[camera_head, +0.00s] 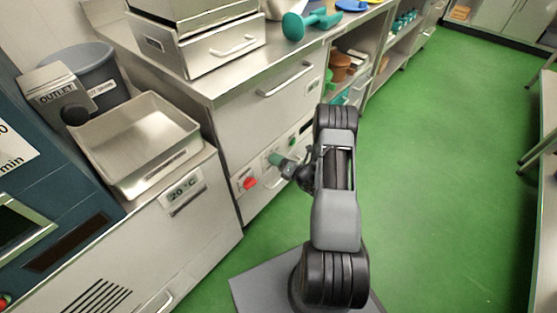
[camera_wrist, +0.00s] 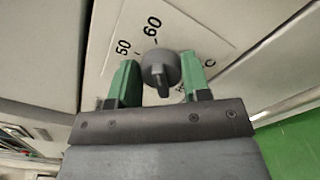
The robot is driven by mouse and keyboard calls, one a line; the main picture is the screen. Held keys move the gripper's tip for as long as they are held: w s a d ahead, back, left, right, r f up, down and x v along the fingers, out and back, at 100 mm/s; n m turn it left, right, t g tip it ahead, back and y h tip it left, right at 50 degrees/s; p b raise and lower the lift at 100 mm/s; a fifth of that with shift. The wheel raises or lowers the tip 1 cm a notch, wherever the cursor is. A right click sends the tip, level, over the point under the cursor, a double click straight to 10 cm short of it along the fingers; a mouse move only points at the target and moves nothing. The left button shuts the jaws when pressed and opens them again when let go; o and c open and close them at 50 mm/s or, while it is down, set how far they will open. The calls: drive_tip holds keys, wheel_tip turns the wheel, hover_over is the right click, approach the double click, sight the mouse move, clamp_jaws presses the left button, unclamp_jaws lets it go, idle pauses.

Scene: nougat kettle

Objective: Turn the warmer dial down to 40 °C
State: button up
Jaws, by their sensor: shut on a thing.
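The warmer dial (camera_wrist: 160,68) is a round grey knob with a raised bar, on a pale scale plate (camera_wrist: 205,40) with the marks 50 and 60 and a C. A 40 mark is not visible, and I cannot read the dial's setting. My gripper (camera_wrist: 160,80) has green fingertips, one on each side of the dial, and is shut on it. In the head view my gripper (camera_head: 277,161) is at the front of the low cabinet below the counter; the dial is hidden there.
A red knob (camera_head: 250,183) sits left of my gripper on the cabinet front. A 20 °C display (camera_head: 184,192) is on the unit at left, below a metal tray (camera_head: 178,128). A drawer handle (camera_head: 286,79) juts out above. Green floor (camera_head: 430,170) is clear at right.

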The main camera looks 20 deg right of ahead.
drive_tip(key=n+b, duration=0.1)
drive_tip(key=n, duration=0.6)
drive_tip(key=n+b, duration=0.1)
drive_tip(key=n, duration=0.1)
drive_tip(key=shift+s+a+n+b, duration=0.1)
drive_tip(key=shift+a+n+b, duration=0.1)
drive_tip(key=shift+n+b, duration=0.1)
drive_tip(key=n+b, duration=0.2)
drive_tip(key=n, duration=0.3)
drive_tip(key=shift+s+a+f, duration=0.1)
drive_tip(key=shift+a, duration=0.05)
drive_tip(key=shift+a+n+b, duration=0.1)
drive_tip(key=shift+n+b, duration=1.45)
drive_tip(key=shift+n, duration=0.95)
drive_tip(key=o, duration=0.9)
drive_tip(key=shift+c, duration=0.2)
drive_tip(key=p+v, duration=0.3)
drive_tip(key=v, duration=1.1)
